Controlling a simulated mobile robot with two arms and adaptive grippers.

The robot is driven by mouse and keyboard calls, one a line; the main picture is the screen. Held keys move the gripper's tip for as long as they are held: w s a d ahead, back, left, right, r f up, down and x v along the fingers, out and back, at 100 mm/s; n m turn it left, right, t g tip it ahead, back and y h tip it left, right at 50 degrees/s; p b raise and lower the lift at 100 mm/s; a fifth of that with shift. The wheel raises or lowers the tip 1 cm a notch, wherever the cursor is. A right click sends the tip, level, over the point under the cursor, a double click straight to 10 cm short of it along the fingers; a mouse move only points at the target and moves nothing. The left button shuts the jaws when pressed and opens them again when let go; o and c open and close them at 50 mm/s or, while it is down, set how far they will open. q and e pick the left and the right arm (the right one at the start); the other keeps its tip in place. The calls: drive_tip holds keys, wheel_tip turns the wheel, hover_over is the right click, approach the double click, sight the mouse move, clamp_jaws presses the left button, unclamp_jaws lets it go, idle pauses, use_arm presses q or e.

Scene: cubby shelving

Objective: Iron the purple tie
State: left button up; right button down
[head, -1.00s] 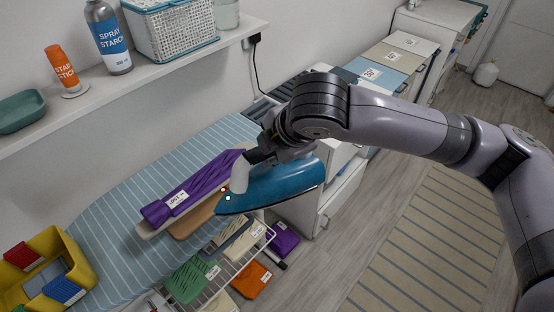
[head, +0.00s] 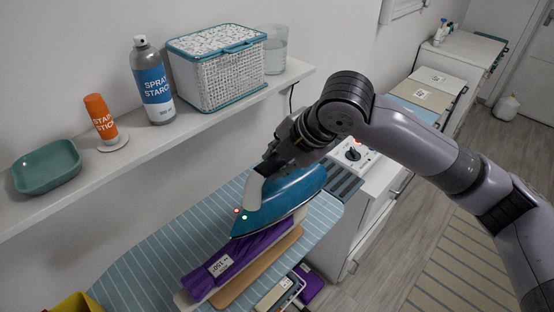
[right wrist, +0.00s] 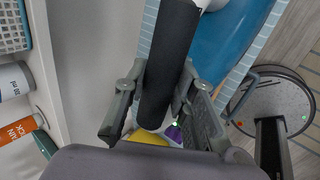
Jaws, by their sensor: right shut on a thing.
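The purple tie (head: 245,254) lies pleated on a narrow wooden board on the striped ironing board (head: 150,262), with a white tag on its near part. The blue iron (head: 292,192) is over the tie's far end and hides it, its tip pointing toward the near left. I cannot tell whether its sole touches the cloth. A red and a green light show near the tip. My right gripper (head: 272,162) is shut on the iron's handle; the right wrist view shows the dark handle (right wrist: 168,62) between the fingers (right wrist: 160,112). My left gripper is not seen.
A wall shelf (head: 215,118) holds a spray starch can (head: 153,85), an orange stain stick (head: 100,118), a green dish (head: 47,166), a woven basket (head: 215,70) and a glass jar. A yellow bin (head: 75,303) is at the lower left. White cabinets stand at the right.

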sight(278, 180)
drive_tip(key=shift+w+r, duration=0.15)
drive_tip(key=shift+r, duration=0.05)
drive_tip(key=shift+s+d, duration=0.1)
drive_tip(key=shift+s, duration=0.1)
drive_tip(key=shift+d+r, duration=0.1)
drive_tip(key=shift+w+p, duration=0.1)
drive_tip(key=shift+p, duration=0.35)
wheel_tip(278, 180, down, 2)
drive_tip(key=shift+f+b, duration=0.1)
drive_tip(key=shift+b, duration=0.45)
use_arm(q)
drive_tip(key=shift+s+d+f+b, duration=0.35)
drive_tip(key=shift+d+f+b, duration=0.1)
use_arm(e)
drive_tip(key=shift+f, duration=1.3)
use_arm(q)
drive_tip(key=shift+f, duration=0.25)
use_arm(e)
drive_tip(key=shift+f, duration=0.65)
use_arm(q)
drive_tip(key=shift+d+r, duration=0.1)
use_arm(e)
drive_tip(key=shift+s, duration=0.2)
